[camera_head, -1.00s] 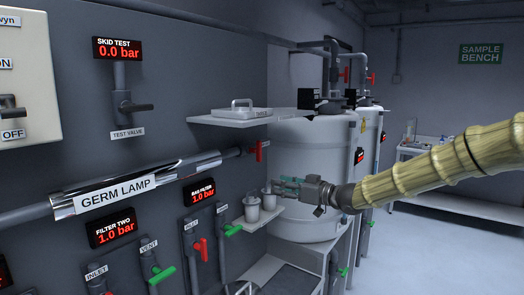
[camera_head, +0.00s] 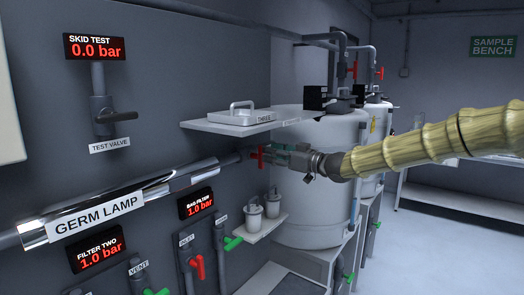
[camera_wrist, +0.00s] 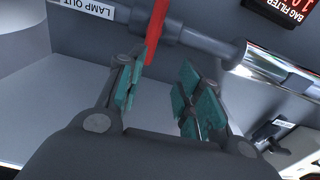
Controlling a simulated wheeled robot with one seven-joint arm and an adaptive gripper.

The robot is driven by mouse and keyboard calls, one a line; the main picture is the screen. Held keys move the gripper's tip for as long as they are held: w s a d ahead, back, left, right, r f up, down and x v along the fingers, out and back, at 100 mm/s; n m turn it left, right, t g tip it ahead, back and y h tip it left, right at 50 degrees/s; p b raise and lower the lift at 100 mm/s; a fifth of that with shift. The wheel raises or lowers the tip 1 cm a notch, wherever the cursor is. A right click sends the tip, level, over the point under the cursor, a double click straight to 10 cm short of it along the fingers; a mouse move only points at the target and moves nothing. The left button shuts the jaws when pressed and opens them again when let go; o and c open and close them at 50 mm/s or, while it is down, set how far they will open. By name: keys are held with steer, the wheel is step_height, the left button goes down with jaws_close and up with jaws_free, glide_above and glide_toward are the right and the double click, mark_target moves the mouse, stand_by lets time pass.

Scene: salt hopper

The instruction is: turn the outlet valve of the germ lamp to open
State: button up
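The germ lamp (camera_head: 165,188) is a shiny tube along the wall panel, and its end also shows in the wrist view (camera_wrist: 268,66). The outlet valve's red handle (camera_head: 261,156) sits on the pipe to the right of the lamp. In the wrist view the red handle (camera_wrist: 157,32) crosses the pipe beside a "LAMP OUT" label (camera_wrist: 95,8). My gripper (camera_head: 275,157) is at the handle in the head view. In the wrist view my gripper (camera_wrist: 160,82) is open and empty, with the handle's lower end close to the left fingertip. I cannot tell if they touch.
A shelf (camera_head: 205,126) with a lidded tray juts out just above my gripper. White canisters (camera_head: 253,219) stand on a small ledge below. A large white tank (camera_head: 308,215) is close behind. Filter valves with red and green handles are lower left.

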mark_target(261, 154)
steer(key=w+a+f, duration=0.1)
steer(key=w, duration=0.1)
steer(key=w+a+f, duration=0.1)
steer(key=w, duration=0.1)
steer(key=w+a+f+p, duration=0.1)
steer(key=w, duration=0.1)
steer(key=shift+a, duration=0.2)
steer(key=shift+w+a, duration=0.15)
steer(key=shift+w, duration=0.1)
steer(key=shift+s+a+r, duration=0.25)
steer(key=shift+s+r, duration=0.3)
steer(key=shift+s, duration=0.3)
steer(key=shift+w+f, duration=0.35)
steer(key=shift+w, duration=0.1)
steer(key=shift+c, duration=1.4)
steer(key=shift+w+f, duration=0.1)
steer(key=shift+w, duration=0.1)
steer(key=c, duration=0.3)
steer(key=shift+s+a+r, duration=0.1)
steer(key=shift+s+r, duration=0.15)
steer(key=shift+r, duration=0.05)
jaws_close()
